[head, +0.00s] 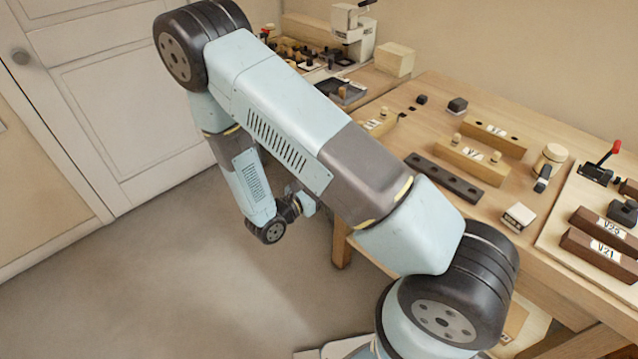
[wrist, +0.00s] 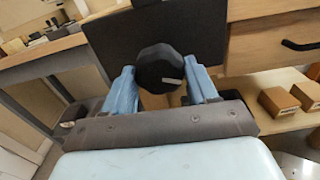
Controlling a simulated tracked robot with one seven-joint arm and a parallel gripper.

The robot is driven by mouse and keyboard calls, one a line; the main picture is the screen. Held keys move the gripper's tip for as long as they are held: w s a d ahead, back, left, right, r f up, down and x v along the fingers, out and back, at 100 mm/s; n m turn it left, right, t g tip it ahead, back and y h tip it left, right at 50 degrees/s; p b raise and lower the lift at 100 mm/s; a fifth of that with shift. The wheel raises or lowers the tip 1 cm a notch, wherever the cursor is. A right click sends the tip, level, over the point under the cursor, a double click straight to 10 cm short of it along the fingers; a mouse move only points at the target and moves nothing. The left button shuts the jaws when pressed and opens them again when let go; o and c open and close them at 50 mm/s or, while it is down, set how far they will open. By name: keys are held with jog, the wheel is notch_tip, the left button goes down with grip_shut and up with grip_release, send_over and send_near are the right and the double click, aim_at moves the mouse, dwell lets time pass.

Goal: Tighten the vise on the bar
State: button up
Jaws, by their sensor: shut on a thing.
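In the wrist view, a black faceted knob (wrist: 158,68) with a white mark stands in front of a dark plate (wrist: 110,40) at the bench edge. My gripper (wrist: 165,78) is shut on this knob, with one blue finger at each side. Whether the knob belongs to the vise cannot be told. Neither the vise jaws nor a bar held in them can be made out. In the head view my own arm hides the fingers and the knob.
The bench top carries a dark bar with holes (head: 444,178), pegged wooden blocks (head: 473,160), a red-handled clamp (head: 603,160) and the V21 block (head: 600,255). A white press (head: 354,32) stands at the back. In the wrist view, blocks (wrist: 279,101) lie on a lower shelf. Left floor is clear.

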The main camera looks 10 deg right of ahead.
jog(key=shift+d, duration=0.1)
jog(key=shift+m, duration=1.8)
jog(key=shift+s+d+m, duration=0.1)
jog(key=shift+d+m, duration=0.05)
jog(key=shift+m, duration=1.55)
